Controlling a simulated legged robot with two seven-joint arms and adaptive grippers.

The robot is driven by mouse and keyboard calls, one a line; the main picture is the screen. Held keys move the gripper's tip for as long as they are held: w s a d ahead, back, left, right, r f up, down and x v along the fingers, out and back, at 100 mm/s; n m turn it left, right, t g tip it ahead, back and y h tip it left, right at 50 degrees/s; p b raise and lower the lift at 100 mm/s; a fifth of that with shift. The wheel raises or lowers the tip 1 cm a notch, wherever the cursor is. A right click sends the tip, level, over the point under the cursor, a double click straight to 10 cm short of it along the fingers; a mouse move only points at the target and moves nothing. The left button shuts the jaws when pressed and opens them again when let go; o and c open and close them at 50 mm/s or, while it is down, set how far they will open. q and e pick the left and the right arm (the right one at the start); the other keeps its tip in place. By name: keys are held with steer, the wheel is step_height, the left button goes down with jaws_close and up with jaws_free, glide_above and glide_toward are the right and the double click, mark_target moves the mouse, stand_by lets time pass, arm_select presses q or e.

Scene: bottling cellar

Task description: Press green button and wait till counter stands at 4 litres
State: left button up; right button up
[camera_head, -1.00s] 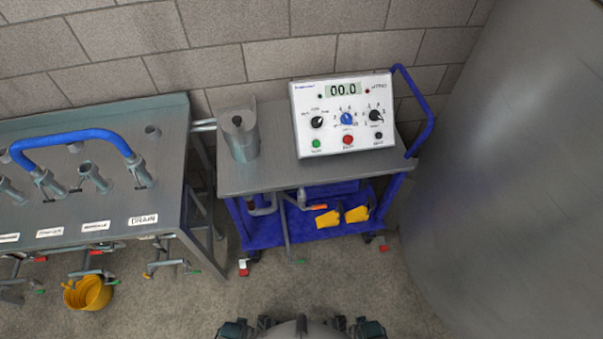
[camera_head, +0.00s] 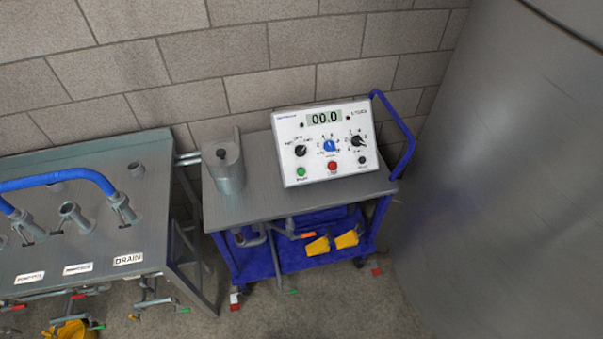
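A white control box (camera_head: 328,142) stands on the top of a blue-framed cart (camera_head: 280,206). Its counter display (camera_head: 324,119) reads 00.0. The green button (camera_head: 301,171) is at the lower left of the panel. A red button (camera_head: 332,166) sits in the lower middle and a small black one (camera_head: 362,160) at the lower right. A blue knob (camera_head: 330,146) lies between two black knobs. Neither of my grippers is in view.
A metal bench (camera_head: 100,220) with pipe fittings, a blue hose (camera_head: 60,178) and a DRAIN label stands at left. A metal cylinder (camera_head: 226,168) is on the cart's left. A large steel tank (camera_head: 490,180) fills the right.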

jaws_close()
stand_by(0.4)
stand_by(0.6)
